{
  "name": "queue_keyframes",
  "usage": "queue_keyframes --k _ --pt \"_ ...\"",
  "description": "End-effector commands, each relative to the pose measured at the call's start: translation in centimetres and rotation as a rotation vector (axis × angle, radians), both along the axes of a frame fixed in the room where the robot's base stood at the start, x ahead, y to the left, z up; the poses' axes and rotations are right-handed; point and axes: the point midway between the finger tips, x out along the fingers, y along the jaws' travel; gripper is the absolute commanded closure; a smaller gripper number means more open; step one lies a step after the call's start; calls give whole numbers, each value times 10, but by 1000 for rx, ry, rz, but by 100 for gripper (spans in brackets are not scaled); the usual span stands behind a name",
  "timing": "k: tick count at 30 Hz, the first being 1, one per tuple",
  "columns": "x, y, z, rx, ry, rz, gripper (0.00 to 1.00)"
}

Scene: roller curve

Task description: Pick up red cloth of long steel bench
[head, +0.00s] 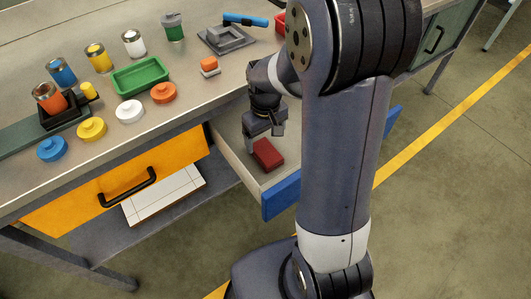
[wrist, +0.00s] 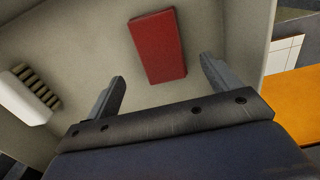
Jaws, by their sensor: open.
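A red folded cloth (head: 267,155), shaped like a flat block, lies in an open drawer (head: 233,155) with a blue front under the long steel bench (head: 190,75). In the wrist view the red cloth (wrist: 158,46) lies on the drawer floor, beyond the fingertips. My gripper (head: 263,140) is over the drawer, close to the cloth. In the wrist view my gripper (wrist: 163,75) is open, with nothing between its fingers. My arm hides part of the drawer in the head view.
A white brush-like item with dark bristles (wrist: 30,95) lies in the drawer at left. An orange drawer (head: 130,185) with a black handle is beside it. Several jars, coloured lids and a green tray (head: 142,76) stand on the bench top. The drawer walls are close around my gripper.

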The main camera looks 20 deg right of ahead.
Motion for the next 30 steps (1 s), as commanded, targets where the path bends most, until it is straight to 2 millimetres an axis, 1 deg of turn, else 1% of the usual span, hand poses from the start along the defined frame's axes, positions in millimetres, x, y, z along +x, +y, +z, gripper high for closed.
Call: queue_keyframes --k 5,9,13,16,22,23,30 --pt "-2 0 -14 0 1 0 15" --pt "-7 0 -36 0 2 0 15" --pt "-7 1 -52 0 1 0 15" --pt "-7 0 -58 0 0 0 15" --pt "-7 0 -57 0 -1 0 15" --pt "-7 0 -57 1 -2 0 16" --pt "-7 1 -57 1 -2 0 36"
